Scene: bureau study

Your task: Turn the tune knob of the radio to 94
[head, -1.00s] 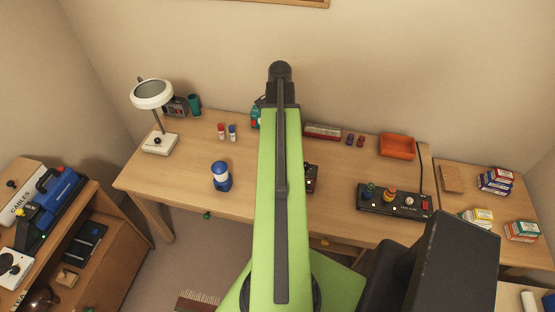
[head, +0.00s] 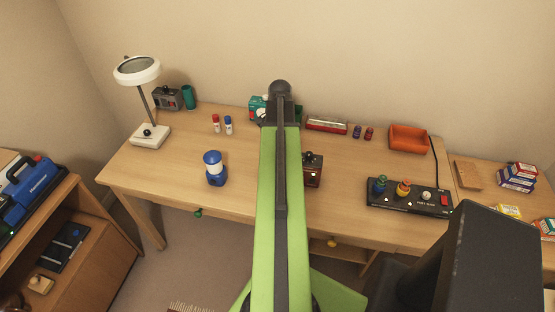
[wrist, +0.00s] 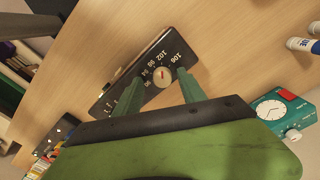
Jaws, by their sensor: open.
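The radio (head: 313,172) is a small dark brown box on the desk, partly hidden behind my arm in the head view. In the wrist view its dark dial face (wrist: 172,44) carries white numbers up to 106, some hidden by my fingers. The tune knob (wrist: 162,77) is pale and round with a red pointer mark; which number it points at is too small to tell. My gripper (wrist: 160,79) is open, its two green fingers on either side of the knob with the knob between them. I cannot tell whether they touch it. In the head view the gripper is hidden behind the arm.
A teal box with a white dial (wrist: 272,109) stands near my gripper in the wrist view. Desk between lantern and lamp is clear.

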